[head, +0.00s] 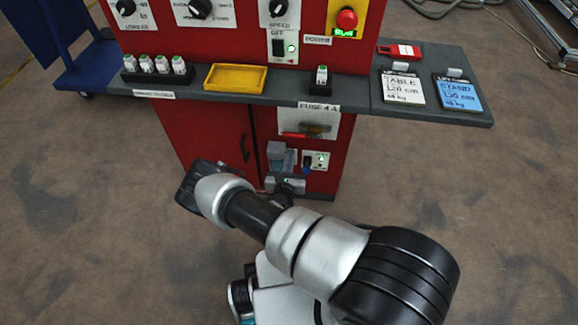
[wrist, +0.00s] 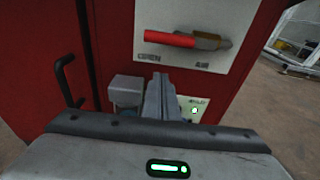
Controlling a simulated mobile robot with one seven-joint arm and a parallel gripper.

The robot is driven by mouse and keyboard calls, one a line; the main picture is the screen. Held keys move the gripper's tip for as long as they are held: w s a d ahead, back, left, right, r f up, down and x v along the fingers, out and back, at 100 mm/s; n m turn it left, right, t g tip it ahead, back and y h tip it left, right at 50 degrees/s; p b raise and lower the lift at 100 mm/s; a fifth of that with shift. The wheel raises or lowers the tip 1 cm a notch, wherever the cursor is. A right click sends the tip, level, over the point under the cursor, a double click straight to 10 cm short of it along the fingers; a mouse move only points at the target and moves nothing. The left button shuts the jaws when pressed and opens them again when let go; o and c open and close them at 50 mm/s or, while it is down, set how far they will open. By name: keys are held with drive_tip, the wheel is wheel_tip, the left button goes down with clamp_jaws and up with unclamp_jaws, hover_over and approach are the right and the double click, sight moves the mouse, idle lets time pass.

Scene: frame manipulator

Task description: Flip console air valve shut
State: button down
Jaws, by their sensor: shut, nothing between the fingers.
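The air valve has a red lever (head: 302,135), which lies horizontal across a white plate on the red console's lower front, below a FUSE label. In the wrist view the red lever (wrist: 170,39) points left from a brass-coloured body (wrist: 208,42). Lettering that seems to read OPEN sits below the lever's left part, with AIR to the right. My gripper (head: 290,157) is below the valve plate, its fingers pointing up. In the wrist view the fingers (wrist: 157,80) are together and empty, below the lever and apart from it.
A grey box (wrist: 125,88) sits just left of my fingers, and a small panel with a green light (wrist: 194,110) is just right. A black door handle (wrist: 66,82) sticks out further left. The grey shelf (head: 345,92) overhangs the valve. Open floor lies right of the console.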

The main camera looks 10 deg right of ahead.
sight(299, 136)
drive_tip(key=w+r+p, duration=0.1)
drive_tip(key=w+d+r+p, duration=0.1)
drive_tip(key=w+r, duration=0.1)
drive_tip(key=shift+w+r, duration=0.15)
drive_tip(key=shift+r, duration=0.05)
drive_tip(key=shift+a+r, duration=0.1)
drive_tip(key=shift+a, duration=0.05)
idle(0.6)
